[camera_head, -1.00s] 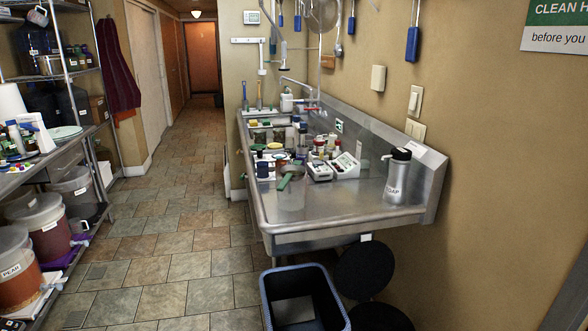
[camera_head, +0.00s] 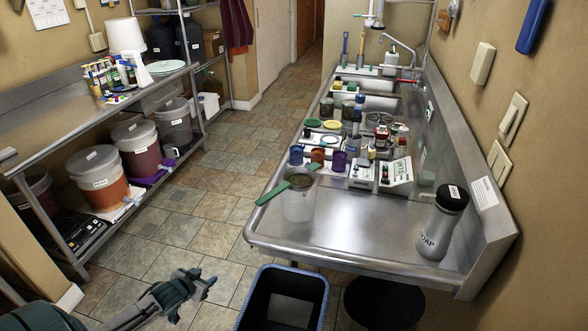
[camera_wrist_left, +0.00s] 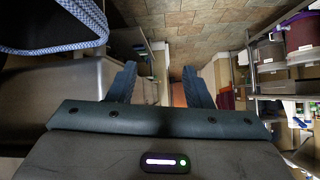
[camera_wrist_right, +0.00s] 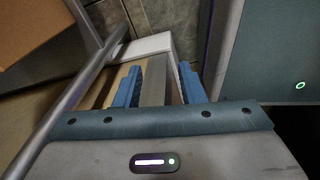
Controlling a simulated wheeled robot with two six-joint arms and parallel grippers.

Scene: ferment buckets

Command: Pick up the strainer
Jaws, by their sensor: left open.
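What looks like the strainer (camera_head: 300,181) rests across the mouth of a clear jug (camera_head: 298,206) at the sink counter's near left corner. Its green handle (camera_head: 272,194) sticks out to the left past the counter edge. My left gripper (camera_head: 204,284) is open and empty, low over the floor, left of and below the strainer. Its spread fingers also show in the left wrist view (camera_wrist_left: 160,84). My right gripper (camera_wrist_right: 158,84) shows only in its wrist view, fingers apart, with nothing clearly held. The strainer shows in neither wrist view.
The steel sink counter (camera_head: 350,228) holds cups, small devices and a soap bottle (camera_head: 442,222). A black bin (camera_head: 282,298) and a dark stool (camera_head: 382,300) stand before it. Shelves with buckets (camera_head: 98,178) line the left. The tiled floor between is clear.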

